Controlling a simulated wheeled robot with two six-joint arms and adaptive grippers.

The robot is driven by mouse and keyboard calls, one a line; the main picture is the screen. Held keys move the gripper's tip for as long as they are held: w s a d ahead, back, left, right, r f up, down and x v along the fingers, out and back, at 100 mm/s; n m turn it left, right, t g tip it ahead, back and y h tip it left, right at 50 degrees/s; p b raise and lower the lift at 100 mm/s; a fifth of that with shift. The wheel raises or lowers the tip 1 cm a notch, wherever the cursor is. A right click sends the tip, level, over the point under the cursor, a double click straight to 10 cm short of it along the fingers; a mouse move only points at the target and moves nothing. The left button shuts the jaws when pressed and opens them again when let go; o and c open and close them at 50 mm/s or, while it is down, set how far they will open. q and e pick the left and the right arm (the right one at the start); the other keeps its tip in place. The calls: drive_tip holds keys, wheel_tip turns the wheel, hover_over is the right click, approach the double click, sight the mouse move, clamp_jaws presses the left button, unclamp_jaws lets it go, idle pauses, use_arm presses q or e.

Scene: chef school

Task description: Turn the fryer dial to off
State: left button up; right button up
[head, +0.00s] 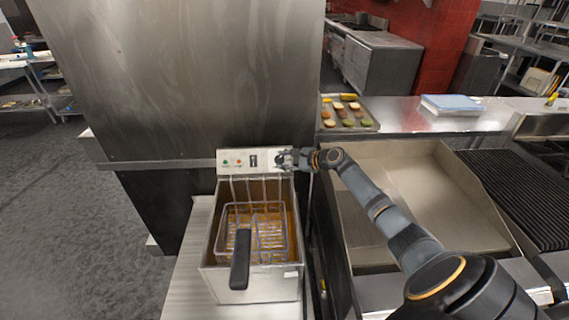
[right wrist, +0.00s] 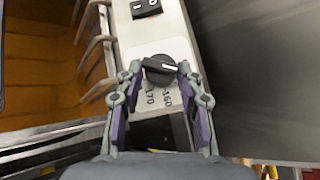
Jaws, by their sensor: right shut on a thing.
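The fryer dial (right wrist: 159,68) is a black knob with a pale pointer line, on the fryer's light control panel in the right wrist view. Numbers such as 160 and 170 are printed beside it. My right gripper (right wrist: 157,77) has its two fingers on either side of the dial, shut on it. In the head view my right gripper (head: 288,159) reaches the right end of the panel and hides most of the dial. The fryer (head: 228,282) holds brown oil and a wire basket (head: 262,240) with a black handle. My left gripper is not in view.
A black rocker switch (right wrist: 145,8) sits on the panel beside the dial, with green and red lamps (head: 232,162) further left. A griddle (head: 430,195) lies right of the fryer. A food tray (head: 367,124) and a blue book (head: 450,104) rest behind on the counter.

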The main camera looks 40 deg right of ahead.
drive_tip(key=n+g, duration=0.2)
drive_tip(key=n, duration=0.1)
drive_tip(key=r+n+g+y, duration=0.1)
drive_tip(key=n, duration=0.1)
drive_tip(key=shift+w+d+r+g, duration=0.1)
drive_tip(key=shift+w+d+g, duration=0.1)
drive_tip(key=shift+w+g, duration=0.2)
idle(0.4)
drive_tip(key=o, duration=0.9)
drive_tip(key=shift+o, duration=1)
drive_tip(key=shift+w, duration=0.1)
drive_tip(key=shift+s, duration=0.2)
drive_tip(key=v, duration=1.1)
drive_tip(key=shift+d+r, duration=0.15)
drive_tip(key=shift+r, duration=0.2)
drive_tip(key=shift+s, duration=0.1)
